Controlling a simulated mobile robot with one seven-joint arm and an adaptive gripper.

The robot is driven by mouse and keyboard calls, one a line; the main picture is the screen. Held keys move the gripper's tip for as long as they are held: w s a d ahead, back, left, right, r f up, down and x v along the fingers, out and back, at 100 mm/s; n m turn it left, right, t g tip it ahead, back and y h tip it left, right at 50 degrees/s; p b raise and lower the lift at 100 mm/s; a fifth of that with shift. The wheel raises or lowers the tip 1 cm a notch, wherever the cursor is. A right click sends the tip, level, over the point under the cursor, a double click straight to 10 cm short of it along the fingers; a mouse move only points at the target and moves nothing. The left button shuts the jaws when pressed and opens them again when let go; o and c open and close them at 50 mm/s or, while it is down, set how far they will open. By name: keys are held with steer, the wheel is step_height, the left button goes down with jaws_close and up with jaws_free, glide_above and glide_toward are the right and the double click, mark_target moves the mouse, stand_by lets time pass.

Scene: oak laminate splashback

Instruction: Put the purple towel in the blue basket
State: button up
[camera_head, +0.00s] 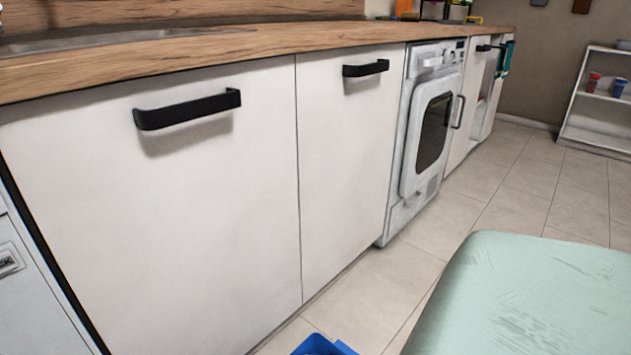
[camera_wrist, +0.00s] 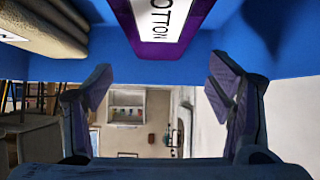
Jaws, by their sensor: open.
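In the wrist view, a purple item with a white label (camera_wrist: 165,20) reading "OTTON" shows at the top edge, partly cut off. It looks like the purple towel. Bright blue surfaces, seemingly the blue basket (camera_wrist: 272,35), lie around and behind it. My gripper (camera_wrist: 160,75) is open with nothing between its fingers. Its fingers are apart on either side, with the purple item beyond and above the gap. I cannot tell whether they touch the blue surface. In the head view, a blue rim, seemingly the basket (camera_head: 318,345), shows at the bottom edge. The gripper is not in that view.
White cabinets (camera_head: 340,170) with black handles run under a wooden counter (camera_head: 215,55). A white front-loading machine (camera_head: 425,130) stands beyond them. A mint-green surface (camera_head: 535,295) fills the lower right. Tiled floor (camera_head: 510,190) is clear. Greyish folded cloths (camera_wrist: 50,25) are at upper left in the wrist view.

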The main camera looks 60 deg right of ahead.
steer(key=shift+r, duration=0.1)
steer(key=shift+w+a+r+p, duration=0.1)
steer(key=shift+a+r+p, duration=0.15)
steer(key=shift+r, duration=0.2)
steer(key=shift+a+r+p, duration=0.1)
steer(key=shift+r+p, duration=0.15)
steer(key=shift+r, duration=0.15)
steer(key=p+v, duration=0.2)
steer(key=v, duration=0.9)
steer(key=shift+p, duration=0.3)
